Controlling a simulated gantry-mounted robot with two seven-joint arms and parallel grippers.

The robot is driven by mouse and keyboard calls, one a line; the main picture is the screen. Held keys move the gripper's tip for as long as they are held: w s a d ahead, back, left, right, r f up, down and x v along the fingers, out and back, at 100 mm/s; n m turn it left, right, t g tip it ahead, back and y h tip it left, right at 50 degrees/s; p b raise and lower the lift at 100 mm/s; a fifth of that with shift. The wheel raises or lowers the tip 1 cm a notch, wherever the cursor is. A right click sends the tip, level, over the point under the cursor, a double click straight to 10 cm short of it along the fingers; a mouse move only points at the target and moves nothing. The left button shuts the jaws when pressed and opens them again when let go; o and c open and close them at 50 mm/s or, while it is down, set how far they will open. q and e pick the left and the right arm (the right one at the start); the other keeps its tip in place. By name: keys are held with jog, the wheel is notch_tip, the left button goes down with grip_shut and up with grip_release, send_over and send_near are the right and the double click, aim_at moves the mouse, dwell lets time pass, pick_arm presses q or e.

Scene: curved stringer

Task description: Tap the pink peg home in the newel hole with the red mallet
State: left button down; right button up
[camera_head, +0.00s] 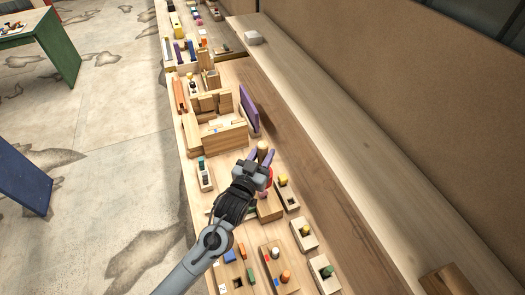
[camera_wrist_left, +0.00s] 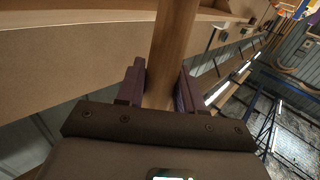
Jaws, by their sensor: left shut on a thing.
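My left gripper (camera_head: 262,157) is shut on the wooden handle (camera_head: 263,146) of the mallet, above the workbench. In the left wrist view the handle (camera_wrist_left: 172,45) runs between the purple fingers of the gripper (camera_wrist_left: 160,88). A red part (camera_head: 269,176), which looks like the mallet head, shows just behind the gripper's right side. Below it a small pink peg (camera_head: 263,194) shows at the top of a wooden block (camera_head: 269,209), partly covered by the gripper. The hole and the peg's depth cannot be made out. My right gripper is not in view.
Small blocks with coloured pegs stand close by, such as a yellow-pegged one (camera_head: 287,195) and a green-pegged one (camera_head: 325,276). A wooden assembly with a purple panel (camera_head: 249,110) stands beyond the gripper. The long pale board (camera_head: 340,130) on the right is mostly bare.

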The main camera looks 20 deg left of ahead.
pick_arm(q)
jog(key=shift+f, duration=0.1)
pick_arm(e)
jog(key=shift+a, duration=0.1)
